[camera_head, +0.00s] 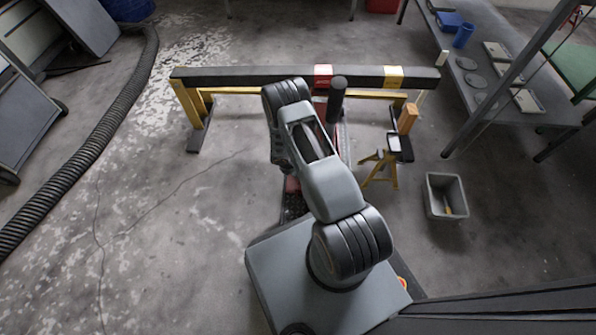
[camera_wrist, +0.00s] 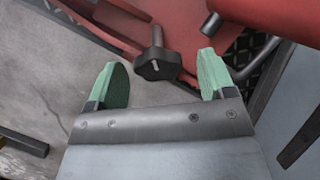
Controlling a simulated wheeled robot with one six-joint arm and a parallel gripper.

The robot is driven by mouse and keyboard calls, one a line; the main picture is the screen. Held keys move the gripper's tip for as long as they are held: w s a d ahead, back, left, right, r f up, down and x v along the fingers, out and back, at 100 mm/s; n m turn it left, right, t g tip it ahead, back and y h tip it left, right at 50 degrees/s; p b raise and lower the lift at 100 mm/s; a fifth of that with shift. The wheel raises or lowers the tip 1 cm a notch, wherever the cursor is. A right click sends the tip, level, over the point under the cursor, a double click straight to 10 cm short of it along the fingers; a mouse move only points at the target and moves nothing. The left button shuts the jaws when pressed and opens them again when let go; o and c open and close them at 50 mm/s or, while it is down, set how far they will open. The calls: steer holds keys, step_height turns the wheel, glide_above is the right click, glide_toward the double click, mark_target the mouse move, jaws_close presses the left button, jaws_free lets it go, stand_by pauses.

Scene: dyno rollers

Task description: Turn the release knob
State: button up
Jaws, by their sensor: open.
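The release knob (camera_wrist: 157,64) is a black lobed knob with a pale mark, on a short dark stem, in the wrist view. It sits beside a red metal frame (camera_wrist: 195,22). My gripper (camera_wrist: 163,77) is open, with two green-padded fingers. In the picture the knob lies between the fingertips, nearer the right finger, with gaps on both sides; I cannot tell the depth between them. In the head view my arm hides the knob and the gripper.
A long dark beam (camera_head: 250,75) on yellow legs spans the floor behind my arm. A small yellow stand (camera_head: 378,170) and a grey bin (camera_head: 446,196) stand to the right. A grey bench (camera_head: 476,82) is at the right. The left floor is mostly clear, with a black hose (camera_head: 105,125).

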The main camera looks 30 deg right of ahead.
steer(key=shift+d+f, duration=0.15)
steer(key=shift+f, duration=0.15)
steer(key=c, duration=0.9)
